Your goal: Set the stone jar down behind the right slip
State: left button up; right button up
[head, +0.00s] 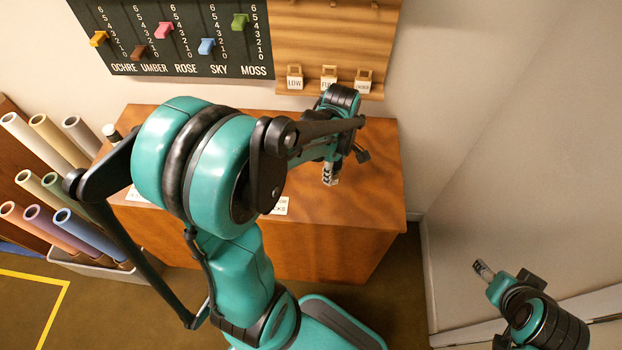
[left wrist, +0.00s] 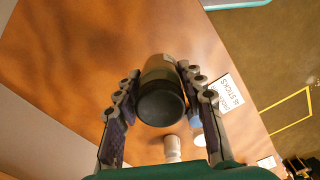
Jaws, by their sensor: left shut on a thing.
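My left gripper (left wrist: 160,85) is shut on a dark jar (left wrist: 162,100) with a black round end, taken to be the stone jar, one finger on each side. In the head view my left gripper (head: 340,165) is over the right part of the wooden table (head: 370,185); the jar is not made out there. The right slip (head: 281,206), a white printed card, lies near the front edge, left of the gripper. It also shows in the left wrist view (left wrist: 230,91), beside the jar. I cannot tell whether the jar touches the table. My right gripper (head: 483,269) hangs off the table at lower right.
Another white slip (head: 136,195) lies at the table's left, partly behind my arm. A dark-topped container (head: 111,132) stands at the left edge. A white bottle (left wrist: 172,148) shows below the jar in the wrist view. A wall board (head: 180,35) with colored sliders hangs behind.

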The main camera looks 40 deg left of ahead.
pick_arm(q)
jog(key=a+f, duration=0.1)
jog(key=a, duration=0.1)
jog(key=a+f+b, duration=0.1)
jog(key=a+f, duration=0.1)
jog(key=s+a+f, duration=0.1)
jog(key=a, duration=0.2)
jog(key=shift+a+f+b, duration=0.1)
jog(key=shift+f+b, duration=0.1)
jog(key=shift+b, duration=0.2)
jog(key=shift+f+b, duration=0.9)
jog(key=shift+f, duration=1.1)
jog(key=o, duration=1.2)
jog(key=shift+f, duration=0.15)
jog(key=shift+o, duration=0.2)
notch_tip(320, 180, up, 12)
jog(key=p, duration=0.4)
jog(key=s+d+r+m+t, duration=0.3)
jog(key=d+m, duration=0.4)
jog(key=m, duration=0.2)
jog(key=s+d+r+m+t, duration=0.3)
jog(key=d+m+t, duration=0.1)
jog(key=d+m, duration=0.4)
jog(key=shift+d+m, duration=0.25)
jog(key=shift+m, duration=0.75)
